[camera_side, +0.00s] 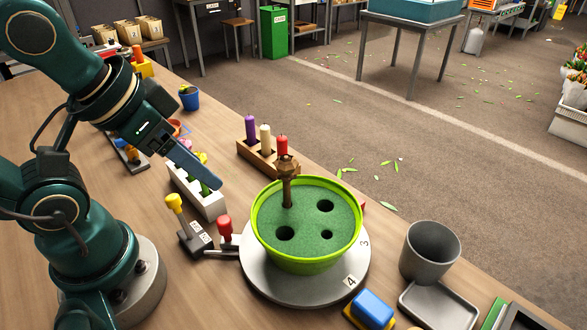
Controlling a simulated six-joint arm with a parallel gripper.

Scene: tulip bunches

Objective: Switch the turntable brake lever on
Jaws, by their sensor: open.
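The turntable (258,284) is a grey disc with numbers on its rim, standing on the wooden table. A bright green bowl (300,262) with a dark green holed top sits on it, a brown stem upright in one hole. A lever with a red knob (225,229) stands at the turntable's left edge. A lever with a yellow knob (174,203) rises from a labelled black base (194,240) just left of it. I cannot tell for sure which is the brake lever, nor its setting. My gripper (208,178) is open, above and behind both levers, apart from them.
A white holed block (210,205) stands below my gripper. A wooden rack (258,160) with purple, cream and red pieces is behind the bowl. A grey cup (430,252), a grey tray (438,308) and a blue block (373,307) are at the right. The front-left table is clear.

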